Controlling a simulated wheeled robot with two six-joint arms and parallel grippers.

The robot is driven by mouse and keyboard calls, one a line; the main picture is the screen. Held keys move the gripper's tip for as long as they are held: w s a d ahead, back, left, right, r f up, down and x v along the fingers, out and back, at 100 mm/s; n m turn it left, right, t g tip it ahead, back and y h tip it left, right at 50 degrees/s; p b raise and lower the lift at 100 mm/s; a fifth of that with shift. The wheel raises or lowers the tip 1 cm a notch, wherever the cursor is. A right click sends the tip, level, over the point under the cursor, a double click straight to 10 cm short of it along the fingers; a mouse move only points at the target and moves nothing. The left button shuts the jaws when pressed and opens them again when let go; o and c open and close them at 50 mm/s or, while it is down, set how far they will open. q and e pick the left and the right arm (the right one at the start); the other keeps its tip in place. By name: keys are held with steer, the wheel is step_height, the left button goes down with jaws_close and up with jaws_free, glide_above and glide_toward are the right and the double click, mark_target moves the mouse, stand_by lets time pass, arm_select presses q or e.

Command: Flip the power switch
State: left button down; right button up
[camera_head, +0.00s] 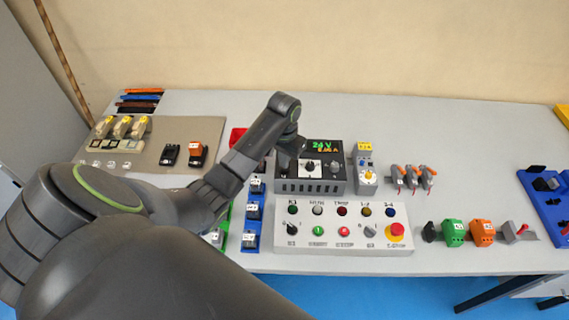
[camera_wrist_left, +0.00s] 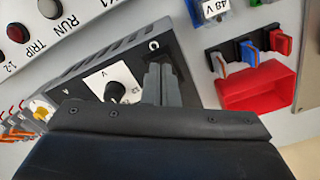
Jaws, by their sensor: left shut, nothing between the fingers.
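The power supply (camera_head: 322,176) is a dark box with a lit green and orange display and a white dial plate, at the middle of the table. My left gripper (camera_head: 286,164) points down over the left end of its front panel. In the left wrist view, its fingers (camera_wrist_left: 161,72) are together and empty, with their tips at the dark panel of the supply (camera_wrist_left: 80,70). A white ring mark (camera_wrist_left: 154,45) shows just beyond the tips. The power switch itself is mostly hidden by the fingers, and I cannot tell its position or whether they touch it.
A white control panel (camera_head: 340,246) with lamps, knobs and a red emergency stop lies in front. A small grey unit with a yellow knob (camera_head: 367,177) stands to the right. A red bin (camera_wrist_left: 258,88) and blue modules (camera_head: 251,218) are close on the left.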

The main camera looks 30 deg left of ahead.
arm_select(q)
steer(key=shift+f, duration=0.55)
step_height(320, 180, up, 7)
steer(key=p, duration=0.8)
steer(key=shift+r+p, duration=0.1)
steer(key=shift+p, duration=0.3)
stand_by(0.3)
